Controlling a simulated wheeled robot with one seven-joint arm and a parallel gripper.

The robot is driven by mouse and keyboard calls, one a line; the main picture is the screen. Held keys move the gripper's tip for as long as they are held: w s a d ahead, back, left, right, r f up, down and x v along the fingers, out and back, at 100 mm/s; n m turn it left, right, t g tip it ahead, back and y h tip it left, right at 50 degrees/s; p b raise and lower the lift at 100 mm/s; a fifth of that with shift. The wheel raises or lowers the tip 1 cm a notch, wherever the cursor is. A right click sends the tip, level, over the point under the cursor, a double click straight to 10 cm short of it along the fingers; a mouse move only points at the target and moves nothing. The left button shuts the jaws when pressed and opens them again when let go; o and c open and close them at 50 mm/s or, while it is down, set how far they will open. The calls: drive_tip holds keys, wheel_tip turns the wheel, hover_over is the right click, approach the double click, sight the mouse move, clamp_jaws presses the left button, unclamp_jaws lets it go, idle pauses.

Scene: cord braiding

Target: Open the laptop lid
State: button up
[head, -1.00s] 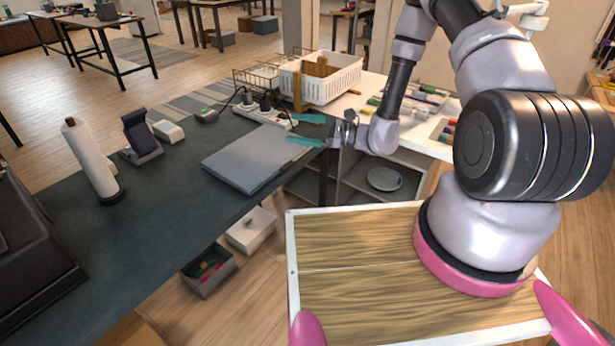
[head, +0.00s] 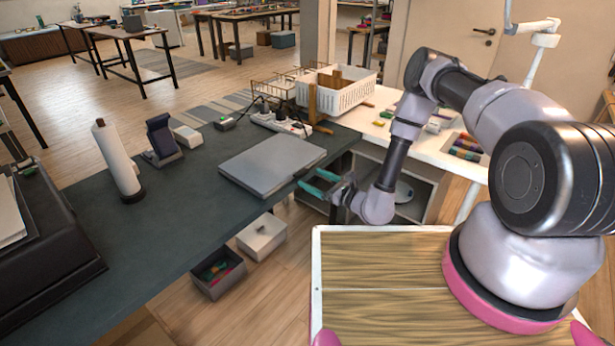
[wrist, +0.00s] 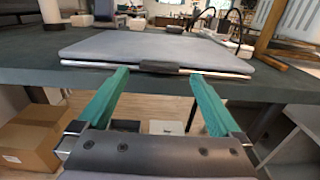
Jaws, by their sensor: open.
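The grey laptop (head: 272,164) lies closed and flat on the dark table, near the table's right end. In the wrist view the laptop (wrist: 150,47) shows its front edge facing me, with a dark tab (wrist: 160,67) at the middle of that edge. My gripper (head: 312,183) is open, with two teal fingers. It is just off the laptop's front right edge in the head view. In the wrist view my gripper (wrist: 157,82) has its fingertips apart on either side of the tab, slightly below and short of the edge. Nothing is between the fingers.
A power strip (head: 279,123) and a white basket (head: 336,90) stand behind the laptop. A phone stand (head: 161,140) and a white roll (head: 117,160) are to its left. Below the table edge are a white bin (head: 262,236) and a grey bin (head: 217,272).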

sight(304, 173)
drive_tip(key=shift+x, duration=1.65)
drive_tip(key=shift+c, duration=0.3)
clamp_jaws()
drive_tip(key=shift+r, duration=0.15)
